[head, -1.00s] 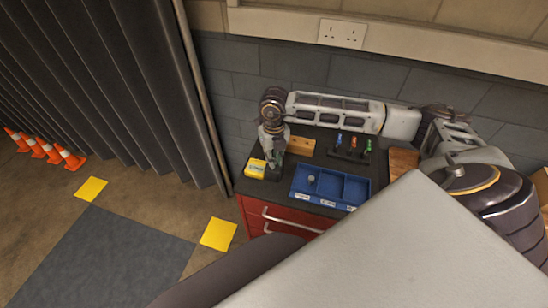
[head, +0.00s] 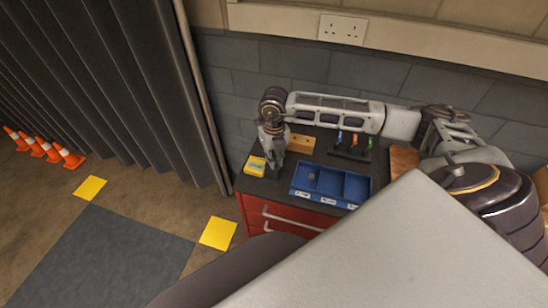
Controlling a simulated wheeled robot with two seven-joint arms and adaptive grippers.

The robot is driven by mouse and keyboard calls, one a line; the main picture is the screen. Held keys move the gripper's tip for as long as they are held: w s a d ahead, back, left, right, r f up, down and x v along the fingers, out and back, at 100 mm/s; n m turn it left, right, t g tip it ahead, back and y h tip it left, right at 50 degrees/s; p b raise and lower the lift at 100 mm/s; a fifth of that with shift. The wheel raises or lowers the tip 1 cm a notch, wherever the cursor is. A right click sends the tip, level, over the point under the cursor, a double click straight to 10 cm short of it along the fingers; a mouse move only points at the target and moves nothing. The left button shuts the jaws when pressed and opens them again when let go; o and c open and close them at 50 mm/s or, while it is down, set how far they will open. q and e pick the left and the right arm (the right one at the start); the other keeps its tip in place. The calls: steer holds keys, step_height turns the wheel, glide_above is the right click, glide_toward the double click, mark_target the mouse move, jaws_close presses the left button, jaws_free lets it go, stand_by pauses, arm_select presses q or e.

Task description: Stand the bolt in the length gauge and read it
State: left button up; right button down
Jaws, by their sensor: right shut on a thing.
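My right gripper (head: 273,166) hangs fingers-down over the left part of the dark bench top, reached by the arm from the right. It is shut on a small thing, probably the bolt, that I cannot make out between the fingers. A wooden block (head: 301,144) lies just behind and right of the gripper; I cannot tell whether it is the length gauge. A yellow item (head: 256,166) with a pale label lies just left of the gripper. My left gripper is out of view.
A blue tray (head: 357,189) with three labelled compartments sits at the bench front; a small grey thing (head: 312,176) is in its left compartment. A dark rack (head: 350,155) holds coloured-handled tools behind it. A brown board (head: 403,161) lies at right. Red drawers (head: 272,216) are below.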

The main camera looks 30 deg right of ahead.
steer(key=shift+f, duration=0.1)
steer(key=c, duration=1.3)
jaws_free()
steer(key=shift+r, duration=6.05)
